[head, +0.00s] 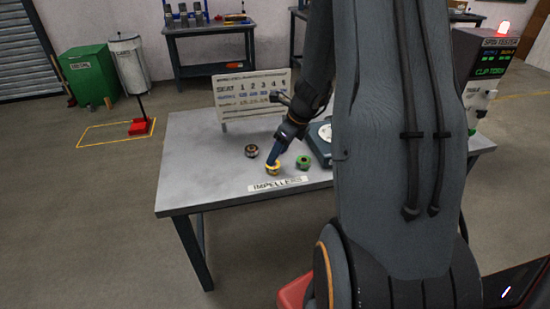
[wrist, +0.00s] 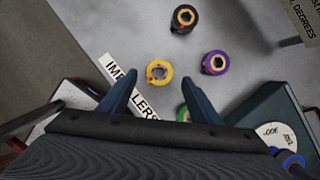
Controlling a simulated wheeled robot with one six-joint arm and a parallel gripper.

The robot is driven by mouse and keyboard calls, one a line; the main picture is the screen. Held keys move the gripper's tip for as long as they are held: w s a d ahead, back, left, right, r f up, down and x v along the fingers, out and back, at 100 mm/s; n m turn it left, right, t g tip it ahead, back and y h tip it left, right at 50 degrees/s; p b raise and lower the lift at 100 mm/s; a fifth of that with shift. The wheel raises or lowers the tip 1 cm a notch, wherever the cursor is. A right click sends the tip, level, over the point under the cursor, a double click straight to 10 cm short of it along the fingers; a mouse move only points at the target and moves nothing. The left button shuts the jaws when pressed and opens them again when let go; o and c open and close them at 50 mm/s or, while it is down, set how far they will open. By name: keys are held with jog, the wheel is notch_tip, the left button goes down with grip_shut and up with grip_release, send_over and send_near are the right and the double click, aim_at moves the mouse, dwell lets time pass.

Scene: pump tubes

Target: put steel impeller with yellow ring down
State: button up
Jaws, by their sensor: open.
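The steel impeller with the yellow ring (head: 272,170) stands on the grey table behind the IMPELLERS label. In the wrist view the same impeller (wrist: 159,73) shows its yellow ring around a metal centre with a small red mark. My gripper (head: 274,160) is right above it in the head view. In the wrist view my gripper (wrist: 163,76) is open, with one finger on each side of the impeller and visible gaps between. Whether the fingertips are level with the impeller or above it, I cannot tell.
A green impeller (head: 303,162) stands close by, partly behind a finger in the wrist view. A dark impeller (wrist: 184,18) and a purple one (wrist: 215,63) stand farther off. A SEAT board (head: 253,93) stands behind. A scale-like device (head: 320,138) is at right. Table at left is clear.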

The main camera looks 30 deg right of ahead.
jog(key=v, duration=0.7)
jog(key=s+a+r+n+g+h, duration=0.1)
jog(key=s+a+r+n+g, duration=0.1)
jog(key=s+a+n, duration=0.6)
jog(key=s+a+r+n+g+h, duration=0.1)
jog(key=s+a+r+n, duration=0.2)
jog(key=s+a+n, duration=0.6)
jog(key=s+n, duration=0.1)
jog(key=n, duration=1.1)
jog(key=shift+s+g+p, duration=0.4)
